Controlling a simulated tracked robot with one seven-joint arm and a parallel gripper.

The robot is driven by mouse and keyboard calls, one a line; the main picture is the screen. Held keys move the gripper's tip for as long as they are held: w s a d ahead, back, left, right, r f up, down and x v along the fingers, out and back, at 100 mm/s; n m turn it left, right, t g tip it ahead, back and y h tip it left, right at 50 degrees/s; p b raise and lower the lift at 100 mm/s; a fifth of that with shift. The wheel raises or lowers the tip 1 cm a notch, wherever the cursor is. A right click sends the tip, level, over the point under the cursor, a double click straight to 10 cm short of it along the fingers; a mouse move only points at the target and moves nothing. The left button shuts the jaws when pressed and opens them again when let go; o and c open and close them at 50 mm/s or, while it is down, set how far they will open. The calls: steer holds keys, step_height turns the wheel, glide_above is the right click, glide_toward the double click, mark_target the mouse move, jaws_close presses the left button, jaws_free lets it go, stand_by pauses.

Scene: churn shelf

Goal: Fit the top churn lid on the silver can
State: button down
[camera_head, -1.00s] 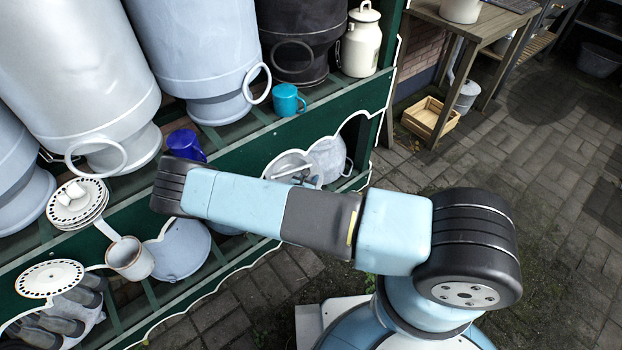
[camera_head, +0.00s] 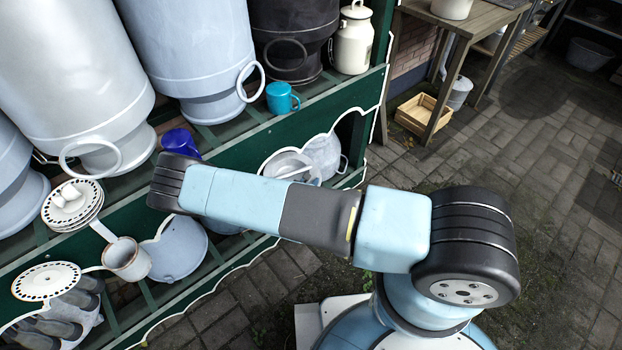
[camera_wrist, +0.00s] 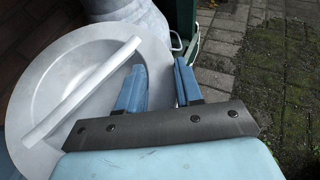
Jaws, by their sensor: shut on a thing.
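A grey round lid with a pale bar handle (camera_wrist: 85,90) fills the left of the wrist view. My gripper (camera_wrist: 160,82) has its two blue fingers at the lid's right rim and is shut on it; the exact contact is hard to see. In the head view the lid (camera_head: 282,163) shows partly behind my arm, which hides the gripper. A large silver can (camera_head: 75,60) stands neck down on the shelf at the left. A smaller grey can (camera_head: 325,153) with a ring handle is on the lower level, close behind the lid; it also shows in the wrist view (camera_wrist: 140,14).
The green shelf (camera_head: 250,145) also holds a bluish churn (camera_head: 190,45), a dark churn (camera_head: 293,28), a cream churn (camera_head: 353,42), a blue mug (camera_head: 181,142) and a turquoise mug (camera_head: 281,98). A wooden crate (camera_head: 422,114) lies right.

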steer(key=shift+s+d, duration=0.6)
steer(key=shift+s, duration=0.3)
steer(key=c, duration=0.7)
jaws_free()
steer(key=shift+o, duration=0.2)
steer(key=v, duration=1.3)
steer(key=shift+s+a, duration=0.15)
steer(key=shift+s, duration=0.2)
